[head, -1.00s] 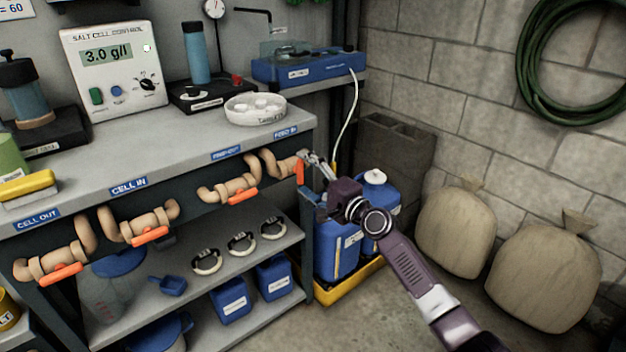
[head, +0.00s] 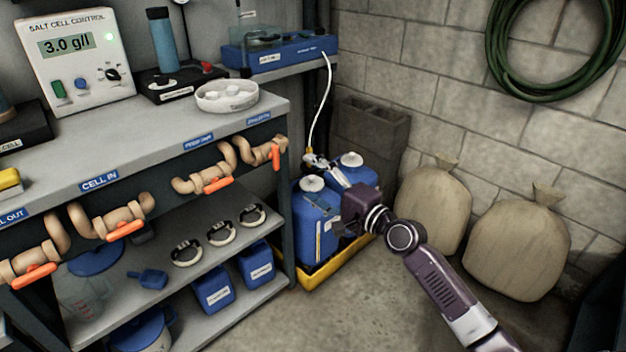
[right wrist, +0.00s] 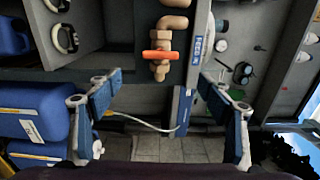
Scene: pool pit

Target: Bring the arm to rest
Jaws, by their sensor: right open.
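My right gripper (head: 326,190) is open and empty in front of the blue jugs, below and to the right of the rightmost valve. Its two blue-grey fingers stand wide apart in the right wrist view (right wrist: 160,82). The rightmost valve's orange handle (head: 277,156) hangs down in the head view; it also shows between and beyond the fingers in the right wrist view (right wrist: 157,54), clear of both. My left gripper is not in view.
Blue jugs (head: 316,225) stand in a yellow tray (head: 318,277) beside the bench (head: 150,140). More valves (head: 205,178) line the bench front. Two sacks (head: 517,250) lean on the block wall at right. The floor (head: 345,315) before the tray is clear.

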